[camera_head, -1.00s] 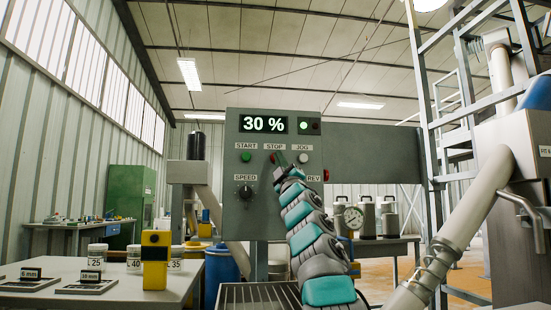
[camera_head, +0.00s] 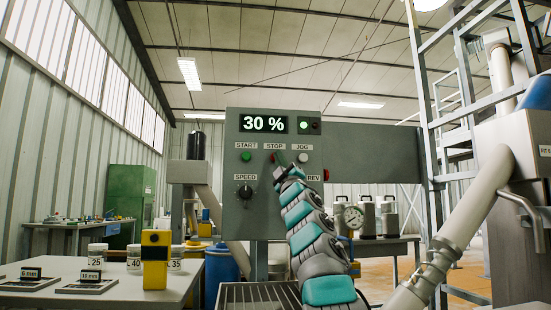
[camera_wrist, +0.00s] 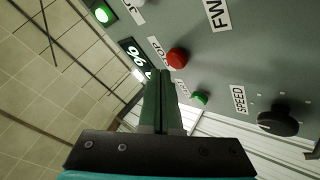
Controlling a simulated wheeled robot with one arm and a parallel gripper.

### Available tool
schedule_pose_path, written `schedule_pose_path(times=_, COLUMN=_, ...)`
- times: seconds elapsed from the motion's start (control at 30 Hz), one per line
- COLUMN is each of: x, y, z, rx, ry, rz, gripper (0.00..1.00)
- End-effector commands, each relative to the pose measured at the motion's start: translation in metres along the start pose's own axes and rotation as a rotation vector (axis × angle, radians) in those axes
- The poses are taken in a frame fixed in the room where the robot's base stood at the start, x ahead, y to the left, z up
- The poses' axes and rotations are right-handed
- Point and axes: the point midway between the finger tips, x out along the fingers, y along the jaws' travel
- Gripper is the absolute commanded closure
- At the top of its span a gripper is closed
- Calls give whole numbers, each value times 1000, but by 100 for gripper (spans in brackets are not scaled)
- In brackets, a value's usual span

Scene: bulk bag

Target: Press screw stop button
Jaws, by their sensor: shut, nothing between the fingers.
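The grey control panel (camera_head: 229,210) stands in the middle of the head view, its display (camera_head: 263,124) reading 30 %. The red stop button (camera_wrist: 177,58) shows in the wrist view just beyond my fingertips; in the head view my fingers largely cover it under the STOP label. My gripper (camera_wrist: 163,74) is shut and empty, its tips close to the button. I cannot tell whether they touch it. The green start button (camera_head: 246,157) is left of it and the jog button (camera_head: 303,158) is right of it. A green lamp (camera_head: 304,125) is lit.
The speed knob (camera_head: 245,192) sits on the panel below the start button. A red button (camera_head: 326,175) is by the REV label on the panel's right side. A table with jars and a yellow device (camera_head: 155,262) stands at the left. A slanted pipe (camera_head: 465,220) is at the right.

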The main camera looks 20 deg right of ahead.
Motion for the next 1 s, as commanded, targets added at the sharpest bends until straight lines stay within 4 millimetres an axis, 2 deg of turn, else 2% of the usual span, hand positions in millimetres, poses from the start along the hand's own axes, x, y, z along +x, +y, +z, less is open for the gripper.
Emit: schedule_pose_path(times=1.0, x=6, y=-4, z=4, rx=0, ry=0, rz=0, gripper=100)
